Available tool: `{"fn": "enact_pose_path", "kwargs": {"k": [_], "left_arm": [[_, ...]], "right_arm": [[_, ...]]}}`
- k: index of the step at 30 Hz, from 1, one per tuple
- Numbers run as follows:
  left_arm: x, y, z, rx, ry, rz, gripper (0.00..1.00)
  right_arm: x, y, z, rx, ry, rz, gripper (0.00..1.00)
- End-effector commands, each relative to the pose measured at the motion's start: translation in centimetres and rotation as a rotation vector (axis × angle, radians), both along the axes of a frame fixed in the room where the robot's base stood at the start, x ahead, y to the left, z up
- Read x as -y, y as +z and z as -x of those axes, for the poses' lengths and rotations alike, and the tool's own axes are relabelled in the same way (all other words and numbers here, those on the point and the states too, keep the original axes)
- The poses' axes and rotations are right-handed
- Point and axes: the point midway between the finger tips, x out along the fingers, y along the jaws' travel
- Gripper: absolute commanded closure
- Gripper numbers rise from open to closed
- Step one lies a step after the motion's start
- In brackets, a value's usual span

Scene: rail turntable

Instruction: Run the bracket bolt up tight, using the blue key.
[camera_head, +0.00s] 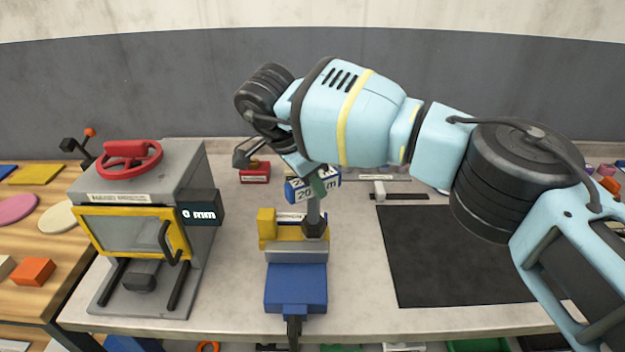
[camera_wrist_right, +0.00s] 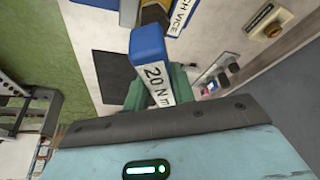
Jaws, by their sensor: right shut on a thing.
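The blue key (camera_head: 299,191), labelled 20 Nm, is in my right gripper (camera_head: 319,184), whose green fingertips are closed on its head. In the right wrist view the key (camera_wrist_right: 148,48) stands between the fingertips (camera_wrist_right: 158,92). Its grey shank points down to a dark socket end (camera_head: 315,226) at the right side of the yellow bracket (camera_head: 267,224). The bracket sits in the jaws of the blue bench vice (camera_head: 296,284). The bolt is hidden beneath the socket end, so I cannot tell how it is seated. My left gripper is not in view.
A grey press-like machine (camera_head: 180,160) with a yellow-framed door and red handwheel stands left. A red labelled block (camera_head: 255,173) lies behind the vice. A dark mat (camera_head: 450,265) covers the bench at right. A wooden table (camera_head: 50,260) with coloured pieces stands far left.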

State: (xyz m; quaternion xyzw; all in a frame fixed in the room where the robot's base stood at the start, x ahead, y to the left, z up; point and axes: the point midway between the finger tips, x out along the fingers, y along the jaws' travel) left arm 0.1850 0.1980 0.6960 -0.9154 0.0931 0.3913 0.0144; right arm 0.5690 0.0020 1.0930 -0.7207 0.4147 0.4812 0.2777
Motion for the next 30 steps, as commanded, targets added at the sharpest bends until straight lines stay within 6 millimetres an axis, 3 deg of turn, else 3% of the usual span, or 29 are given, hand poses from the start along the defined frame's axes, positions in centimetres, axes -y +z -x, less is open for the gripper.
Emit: {"fn": "enact_pose_path", "kwargs": {"k": [30], "left_arm": [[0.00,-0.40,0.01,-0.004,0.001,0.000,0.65]], "right_arm": [[-0.04,0.01,-0.03,0.001,-0.152,0.001,1.00]]}}
